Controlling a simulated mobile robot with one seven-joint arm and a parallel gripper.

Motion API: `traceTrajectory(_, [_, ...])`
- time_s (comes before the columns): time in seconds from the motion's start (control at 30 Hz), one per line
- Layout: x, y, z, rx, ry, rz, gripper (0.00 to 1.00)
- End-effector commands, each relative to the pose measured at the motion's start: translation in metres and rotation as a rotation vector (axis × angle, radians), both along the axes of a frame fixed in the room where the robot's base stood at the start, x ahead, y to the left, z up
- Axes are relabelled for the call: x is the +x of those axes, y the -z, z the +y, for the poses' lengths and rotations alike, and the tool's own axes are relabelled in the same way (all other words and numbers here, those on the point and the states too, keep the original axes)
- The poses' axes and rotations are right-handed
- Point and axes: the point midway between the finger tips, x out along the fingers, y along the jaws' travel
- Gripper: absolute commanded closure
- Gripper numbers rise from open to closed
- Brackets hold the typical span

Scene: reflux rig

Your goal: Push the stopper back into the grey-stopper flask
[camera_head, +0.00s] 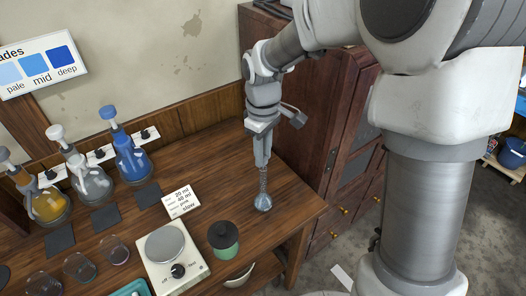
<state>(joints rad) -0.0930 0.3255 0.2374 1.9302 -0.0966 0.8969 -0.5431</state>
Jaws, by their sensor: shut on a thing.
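Three round flasks stand in a row at the left against the wall: one with orange liquid (48,207), one clear or grey (94,187), one blue (132,163). The orange flask has a grey-looking stopper (4,155), the middle one a pale grey-white stopper (55,132), the blue one a blue stopper (107,112). I cannot tell surely which is the grey-stopper flask, or how deep each stopper sits. My gripper (262,163), pointing down well right of the flasks, is shut on a thin twisted-stem tool (263,203) with a rounded grey end, low over the wooden bench's right part.
Dark square pads lie before the flasks. A wooden cabinet (310,110) stands behind right.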

Motion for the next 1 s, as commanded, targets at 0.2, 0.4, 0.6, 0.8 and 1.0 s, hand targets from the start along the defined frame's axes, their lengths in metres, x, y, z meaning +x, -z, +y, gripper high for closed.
traceTrajectory(0.2, [0.0000, 0.0036, 0.0000, 0.000, 0.000, 0.000, 1.00])
traceTrajectory(0.4, [0.0001, 0.0035, -0.0001, 0.000, 0.000, 0.000, 1.00])
traceTrajectory(0.6, [0.0001, 0.0039, 0.0000, 0.000, 0.000, 0.000, 1.00])
traceTrajectory(0.8, [0.0001, 0.0067, -0.0001, 0.000, 0.000, 0.000, 1.00])
traceTrajectory(1.0, [0.0000, 0.0098, 0.0000, 0.000, 0.000, 0.000, 1.00])
